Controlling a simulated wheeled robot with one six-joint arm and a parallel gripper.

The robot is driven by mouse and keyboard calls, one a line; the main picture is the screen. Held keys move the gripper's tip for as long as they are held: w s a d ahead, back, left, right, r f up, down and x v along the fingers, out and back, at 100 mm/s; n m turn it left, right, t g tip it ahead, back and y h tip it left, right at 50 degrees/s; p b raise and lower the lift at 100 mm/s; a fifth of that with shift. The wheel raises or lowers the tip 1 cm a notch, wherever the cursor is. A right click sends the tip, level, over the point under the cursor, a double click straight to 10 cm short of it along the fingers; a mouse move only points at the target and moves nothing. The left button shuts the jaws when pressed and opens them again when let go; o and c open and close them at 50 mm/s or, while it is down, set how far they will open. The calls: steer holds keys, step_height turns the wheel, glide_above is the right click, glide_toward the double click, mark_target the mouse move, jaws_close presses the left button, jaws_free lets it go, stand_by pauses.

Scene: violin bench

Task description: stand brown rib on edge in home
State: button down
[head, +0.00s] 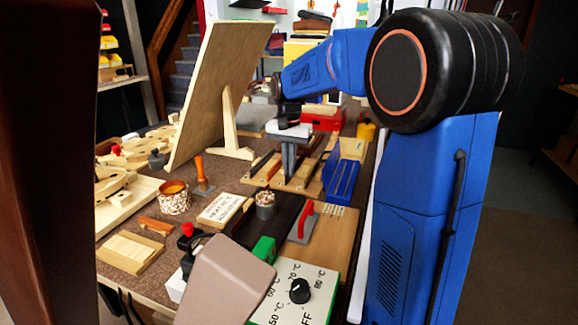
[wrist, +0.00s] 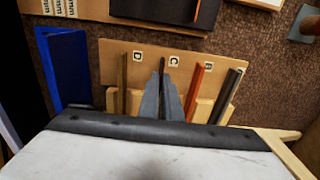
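My gripper (head: 289,172) points down over a wooden rib board (head: 252,181) on the bench. In the wrist view, its fingers (wrist: 162,88) are close together around a thin dark brown strip, which I take as the brown rib (wrist: 162,66). This rib stands on edge in line with the label C on the board (wrist: 150,49). The fingers hide its near part, and I cannot tell if its lower edge touches the board. An olive-brown strip (wrist: 123,85) stands left of it by the label D. A red-orange strip (wrist: 197,82) and a black strip (wrist: 223,97) stand to its right.
A blue tray (head: 341,180) lies close to the right of the board. A large tilted wooden panel (head: 220,85) stands behind on the left.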

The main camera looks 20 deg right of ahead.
steer(key=c, duration=1.9)
jaws_free()
step_height(320, 180, up, 17)
steer(key=shift+r, duration=0.2)
steer(key=shift+s+d, duration=0.1)
